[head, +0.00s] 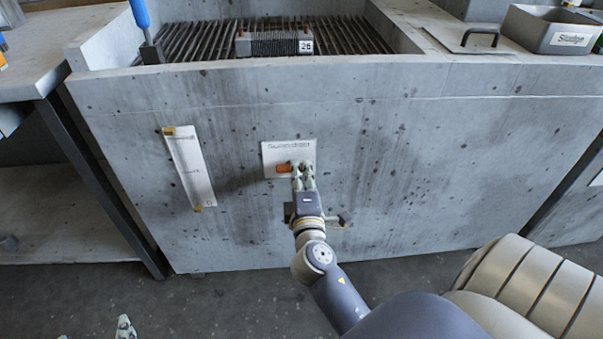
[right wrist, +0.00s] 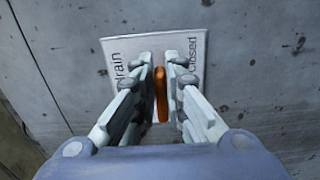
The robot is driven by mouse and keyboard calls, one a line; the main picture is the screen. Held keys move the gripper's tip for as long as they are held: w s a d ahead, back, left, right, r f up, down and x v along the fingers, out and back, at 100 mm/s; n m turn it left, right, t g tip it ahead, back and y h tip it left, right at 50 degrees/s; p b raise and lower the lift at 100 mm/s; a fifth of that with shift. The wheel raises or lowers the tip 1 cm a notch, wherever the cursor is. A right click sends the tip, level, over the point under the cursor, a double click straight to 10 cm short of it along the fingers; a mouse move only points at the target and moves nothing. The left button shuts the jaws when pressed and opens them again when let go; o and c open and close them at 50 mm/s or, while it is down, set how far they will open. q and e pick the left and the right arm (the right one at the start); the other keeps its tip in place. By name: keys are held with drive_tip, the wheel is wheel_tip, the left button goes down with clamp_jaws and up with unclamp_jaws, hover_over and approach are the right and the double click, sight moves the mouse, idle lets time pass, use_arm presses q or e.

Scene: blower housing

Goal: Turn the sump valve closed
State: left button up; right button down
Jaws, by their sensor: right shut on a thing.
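The sump valve's orange handle (head: 285,168) sits in front of a white label plate (head: 272,148) on the concrete front wall. It lies about level, reaching left from my right gripper (head: 303,172). In the right wrist view, the orange handle (right wrist: 161,95) stands between the two fingers of my right gripper (right wrist: 161,90), which is shut on it. The plate there reads "Drain" on the left and "Closed" on the right; the fingers cover part of it. At the bottom left of the head view, my left gripper (head: 94,330) shows two separated fingertips, away from the valve.
A white gauge strip (head: 190,168) hangs tilted on the wall left of the valve. Above are a grate (head: 345,35) bearing a finned block tagged 26 (head: 270,44), a blue-handled tool (head: 143,25) and a grey bin (head: 545,30). The floor in front is mostly clear.

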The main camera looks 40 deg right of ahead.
drive_tip(key=shift+f, duration=0.1)
drive_tip(key=c, duration=1.7)
unclamp_jaws()
drive_tip(key=shift+o, duration=0.2)
drive_tip(key=shift+s, duration=0.15)
drive_tip(key=v, duration=0.7)
drive_tip(key=shift+s+a, duration=0.1)
drive_tip(key=shift+s, duration=0.05)
